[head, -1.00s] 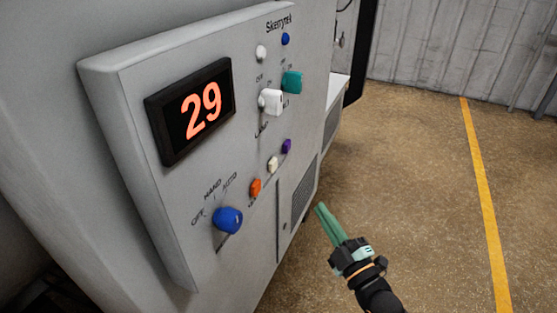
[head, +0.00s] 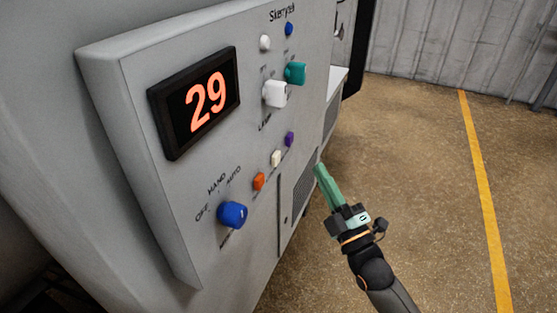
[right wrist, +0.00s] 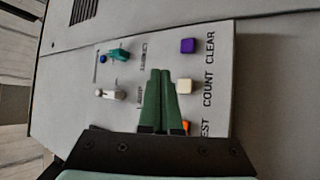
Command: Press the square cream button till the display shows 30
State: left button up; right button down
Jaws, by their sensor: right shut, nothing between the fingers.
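The square cream button (head: 276,158) is on the grey control panel, between an orange and a purple button. It also shows in the right wrist view (right wrist: 184,86), beside the word COUNT. The display (head: 207,100) reads 29 in red digits. My right gripper (head: 319,168) has green fingers, shut with nothing between them. It is to the right of the cream button in the head view, apart from the panel. In the right wrist view its fingertips (right wrist: 160,72) appear just left of the cream button. My left gripper is not in view.
Close to the cream button are the orange button (head: 259,181) and the purple button (head: 290,139). A blue knob (head: 232,215), a white switch (head: 275,94) and a teal switch (head: 296,73) stick out of the panel. The floor (head: 420,180) to the right is clear.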

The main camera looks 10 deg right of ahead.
aim_at(276, 159)
jog(key=w+a+b, duration=0.1)
jog(key=w+a, duration=0.2)
jog(key=a, duration=0.2)
jog(key=shift+w, duration=0.3)
jog(key=shift+a, duration=0.2)
dwell(1.7)
jog(key=shift+w+a, duration=0.2)
jog(key=shift+a, duration=0.05)
jog(key=shift+w+a, duration=0.3)
jog(key=shift+a, duration=0.1)
dwell(0.7)
jog(key=shift+s+d, duration=0.1)
jog(key=shift+s+d+p, duration=0.35)
jog(key=shift+s+d, duration=0.1)
jog(key=shift+d, duration=0.2)
